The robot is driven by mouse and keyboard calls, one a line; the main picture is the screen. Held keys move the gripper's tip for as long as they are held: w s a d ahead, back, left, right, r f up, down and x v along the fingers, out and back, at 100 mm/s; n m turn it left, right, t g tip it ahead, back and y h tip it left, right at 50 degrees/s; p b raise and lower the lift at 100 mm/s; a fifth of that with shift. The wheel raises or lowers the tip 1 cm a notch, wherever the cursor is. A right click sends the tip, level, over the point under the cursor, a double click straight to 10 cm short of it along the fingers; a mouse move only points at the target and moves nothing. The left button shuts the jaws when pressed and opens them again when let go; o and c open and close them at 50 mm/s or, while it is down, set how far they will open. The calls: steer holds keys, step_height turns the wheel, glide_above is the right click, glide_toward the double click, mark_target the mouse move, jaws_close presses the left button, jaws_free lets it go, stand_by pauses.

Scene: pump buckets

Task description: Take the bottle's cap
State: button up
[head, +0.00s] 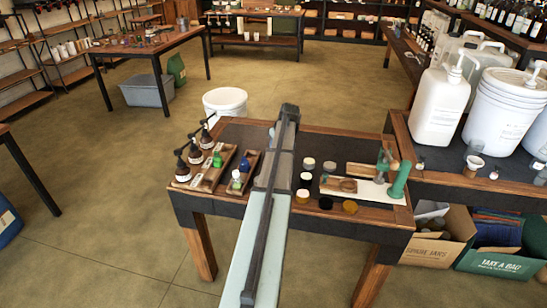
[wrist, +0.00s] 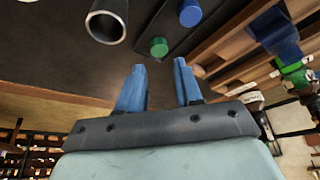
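In the wrist view, a green cap (wrist: 158,47) and a blue cap (wrist: 189,12) show above a dark surface. My gripper (wrist: 158,80) is open, its two blue fingers apart with nothing between them. The green cap appears just past the fingertips, not touched. The fingers cannot be made out clearly in the head view.
Dark pump bottles (head: 182,170) stand left of the rack. Several small jars (head: 308,164) and a green press (head: 399,180) are right of my arm. In the wrist view, a grey open cylinder (wrist: 107,22) is at upper left and a blue bottle (wrist: 278,38) at right.

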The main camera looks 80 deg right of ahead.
steer(key=shift+x, duration=3.25)
steer(key=shift+d, duration=0.1)
jaws_close()
